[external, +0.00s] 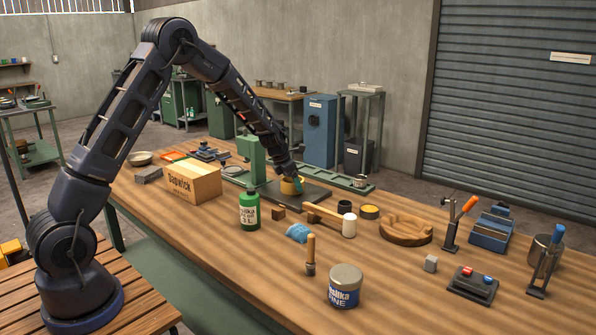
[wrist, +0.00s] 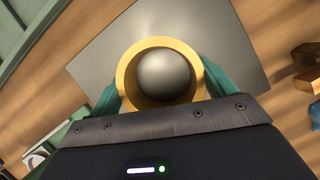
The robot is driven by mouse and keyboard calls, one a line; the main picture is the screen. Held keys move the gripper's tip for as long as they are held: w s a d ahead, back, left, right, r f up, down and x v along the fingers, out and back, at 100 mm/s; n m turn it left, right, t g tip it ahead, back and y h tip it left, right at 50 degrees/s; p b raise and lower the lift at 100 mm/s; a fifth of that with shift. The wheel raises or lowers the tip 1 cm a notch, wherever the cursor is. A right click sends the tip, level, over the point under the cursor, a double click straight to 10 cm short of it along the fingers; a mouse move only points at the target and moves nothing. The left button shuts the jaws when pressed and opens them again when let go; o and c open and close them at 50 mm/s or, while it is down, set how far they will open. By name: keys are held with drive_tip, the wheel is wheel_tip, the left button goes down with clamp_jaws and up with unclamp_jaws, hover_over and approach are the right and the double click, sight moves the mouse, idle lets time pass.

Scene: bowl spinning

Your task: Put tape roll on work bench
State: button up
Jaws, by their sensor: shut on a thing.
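The tape roll is a yellow ring (wrist: 127,75) in the wrist view, between my two teal fingers. My gripper (wrist: 158,88) is shut on it. A grey round-topped thing (wrist: 164,76) shows inside the ring; I cannot tell whether the ring touches it. In the external view the tape roll (external: 290,186) is at my gripper (external: 294,182), over a dark grey plate (external: 308,197) by the green stand. Whether it rests on the plate is unclear. The wooden work bench (external: 400,285) spans the external view.
A green bottle (external: 249,210), a cardboard box (external: 193,182) and a wooden mallet (external: 330,217) stand near the plate. The green stand (external: 250,155) rises just left of my gripper. A carved wooden piece (external: 405,230) lies right. The bench's front middle has bare room.

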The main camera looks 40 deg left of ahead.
drive_tip(key=o, duration=0.9)
drive_tip(key=shift+f, duration=0.1)
drive_tip(key=s+a+r+m, duration=0.1)
drive_tip(key=s+r+m, duration=0.3)
drive_tip(key=s+r, duration=0.55)
drive_tip(key=s+r+m, duration=0.4)
drive_tip(key=s+r, duration=0.2)
drive_tip(key=r, duration=0.7)
drive_tip(key=s+r+m, duration=0.3)
drive_tip(key=s+m, duration=0.1)
drive_tip(key=s, duration=0.3)
drive_tip(key=s+r+m, duration=0.3)
drive_tip(key=s+m, duration=0.1)
drive_tip(key=s, duration=0.3)
drive_tip(key=s+a+m+y, duration=0.1)
drive_tip(key=s+m, duration=1.4)
drive_tip(key=s, duration=1)
drive_tip(key=shift+s+m+y, duration=0.3)
drive_tip(key=shift+y, duration=0.1)
